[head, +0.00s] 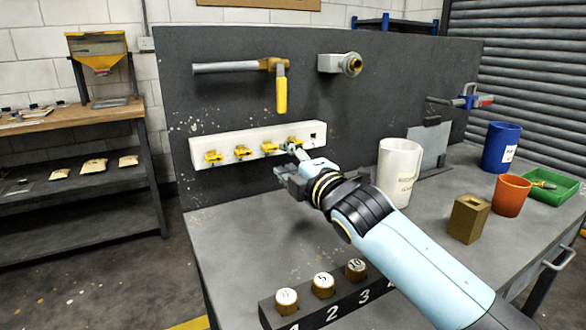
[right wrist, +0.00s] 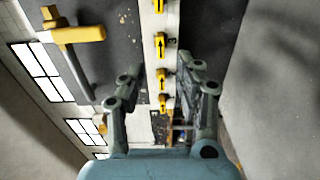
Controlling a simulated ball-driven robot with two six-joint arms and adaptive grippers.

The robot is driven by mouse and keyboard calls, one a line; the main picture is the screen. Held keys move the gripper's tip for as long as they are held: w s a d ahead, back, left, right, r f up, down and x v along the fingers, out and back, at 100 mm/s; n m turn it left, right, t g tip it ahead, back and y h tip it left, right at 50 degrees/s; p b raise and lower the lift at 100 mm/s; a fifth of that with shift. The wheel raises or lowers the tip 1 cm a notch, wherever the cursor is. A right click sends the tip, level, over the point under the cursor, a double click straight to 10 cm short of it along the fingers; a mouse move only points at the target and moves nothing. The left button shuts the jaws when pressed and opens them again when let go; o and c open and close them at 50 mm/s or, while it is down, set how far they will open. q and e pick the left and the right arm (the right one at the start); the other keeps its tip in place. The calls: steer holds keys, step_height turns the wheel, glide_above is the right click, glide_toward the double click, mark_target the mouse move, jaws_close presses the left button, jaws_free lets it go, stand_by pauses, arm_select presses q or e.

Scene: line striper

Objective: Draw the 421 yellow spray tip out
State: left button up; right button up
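A white rail (head: 222,151) on the dark upright panel carries several yellow spray tips, including a left one (head: 213,156), a middle one (head: 243,150) and a rightmost one (head: 295,141). Which one is 421 cannot be read. My right gripper (head: 287,162) is just in front of the rail's right half, close to the rightmost tips. In the right wrist view the fingers (right wrist: 158,76) stand apart on either side of the rail, with yellow tips (right wrist: 164,103) seen between them. Nothing is visibly gripped. My left gripper is not in view.
A numbered dark block (head: 345,305) with round capped pieces lies at the bench front. A white cup (head: 399,172), brass block (head: 468,218), orange cup (head: 511,195), blue cup (head: 501,147) and green tray (head: 552,190) stand right. A yellow-handled tool (head: 281,92) hangs above the rail.

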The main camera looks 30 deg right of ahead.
mark_target(273, 149)
steer(key=w, duration=0.2)
steer(key=shift+w+d+f+b, duration=0.1)
steer(key=shift+w+f+b, duration=0.05)
steer(key=shift+w+b, duration=0.2)
steer(key=w, duration=0.2)
steer(key=shift+w, duration=0.4)
steer(key=shift+w+d, duration=0.1)
steer(key=shift+w, duration=0.7)
arm_select(q)
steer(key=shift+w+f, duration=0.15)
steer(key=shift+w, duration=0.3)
steer(key=shift+p, duration=0.4)
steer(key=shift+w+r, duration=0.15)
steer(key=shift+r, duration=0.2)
